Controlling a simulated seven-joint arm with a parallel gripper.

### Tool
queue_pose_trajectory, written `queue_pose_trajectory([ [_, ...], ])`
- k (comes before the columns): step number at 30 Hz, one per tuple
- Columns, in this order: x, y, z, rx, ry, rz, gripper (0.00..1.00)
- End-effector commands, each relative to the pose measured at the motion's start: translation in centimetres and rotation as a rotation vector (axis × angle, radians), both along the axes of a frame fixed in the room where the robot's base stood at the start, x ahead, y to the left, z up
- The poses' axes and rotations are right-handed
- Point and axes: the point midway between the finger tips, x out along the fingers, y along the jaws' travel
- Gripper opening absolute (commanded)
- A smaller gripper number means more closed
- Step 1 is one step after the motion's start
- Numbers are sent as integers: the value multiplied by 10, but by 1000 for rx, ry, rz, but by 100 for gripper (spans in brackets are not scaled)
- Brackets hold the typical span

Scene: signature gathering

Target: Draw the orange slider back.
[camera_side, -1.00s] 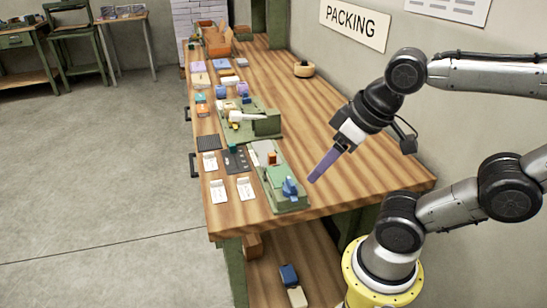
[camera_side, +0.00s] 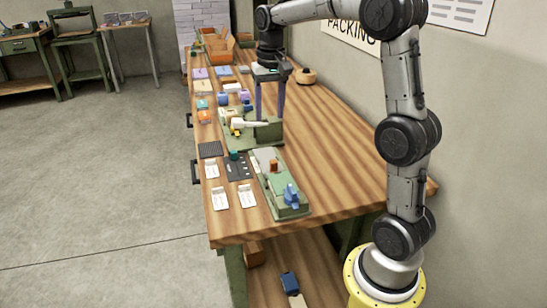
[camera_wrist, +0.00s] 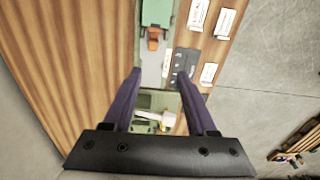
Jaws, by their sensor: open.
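The orange slider (camera_side: 273,166) is a small upright block on a pale strip of the long green fixture (camera_side: 280,190), near the bench's front end. A blue part (camera_side: 291,194) sits at the near end of that fixture. In the wrist view the orange slider (camera_wrist: 154,36) shows ahead of the fingertips, beside a green block (camera_wrist: 158,12). My gripper (camera_side: 270,116) is open and empty, its two long purple fingers pointing down by the second green fixture, farther back. In the wrist view the fingers (camera_wrist: 159,74) stand wide apart. Nothing visible touches the orange slider.
The second green fixture carries a white lever (camera_side: 250,124). A dark panel (camera_side: 238,166), a black pad (camera_side: 210,149) and white cards (camera_side: 246,195) lie left of the fixtures. Small coloured boxes and an orange bin (camera_side: 219,49) are farther back. The bench's right side is largely clear.

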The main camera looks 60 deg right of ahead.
Motion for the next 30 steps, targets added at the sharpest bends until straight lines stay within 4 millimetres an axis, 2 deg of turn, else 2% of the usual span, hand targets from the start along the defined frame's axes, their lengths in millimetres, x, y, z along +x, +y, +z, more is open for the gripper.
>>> queue_pose_trajectory([
  [1, 0, -7, -9, 9, 19, -15, 57],
  [5, -3, -15, -21, 19, 42, -36, 57],
  [11, -4, -15, -42, 20, 42, -36, 57],
  [24, -4, -14, -126, 20, 43, -34, 57],
  [30, -3, -14, -148, 18, 40, -34, 57],
])
